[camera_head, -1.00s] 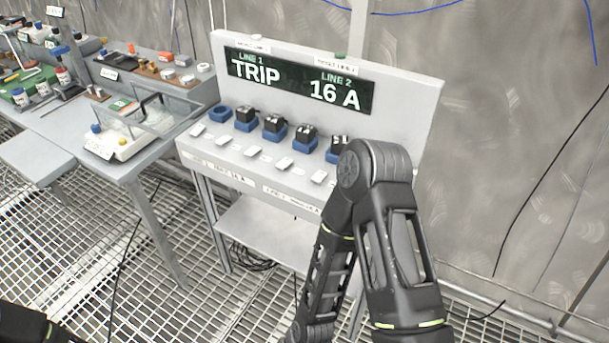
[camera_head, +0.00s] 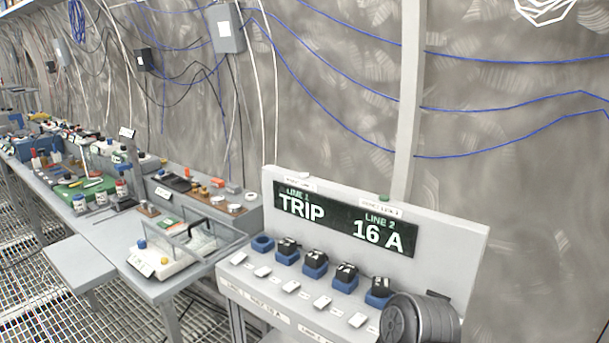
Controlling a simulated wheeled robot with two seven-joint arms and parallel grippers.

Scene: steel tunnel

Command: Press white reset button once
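The panel (camera_head: 455,235) stands at lower right, with a dark display (camera_head: 345,220) reading LINE 1 TRIP and LINE 2 16 A. A small white button (camera_head: 299,175) sits on the panel's top edge above the LINE 1 side, over a white label too small to read surely. A green button (camera_head: 384,198) sits on the same edge above LINE 2. Neither gripper is in view. Only a rounded dark joint of my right arm shows at the bottom, in front of the panel's right end and well below the white button.
Several black plugs in blue sockets (camera_head: 315,265) and a row of white tags (camera_head: 290,287) line the panel's ledge. A cluttered workbench (camera_head: 95,255) with a clear-walled box (camera_head: 180,245) stands left. A grey post (camera_head: 408,110) and blue cables are behind. Space above the panel is free.

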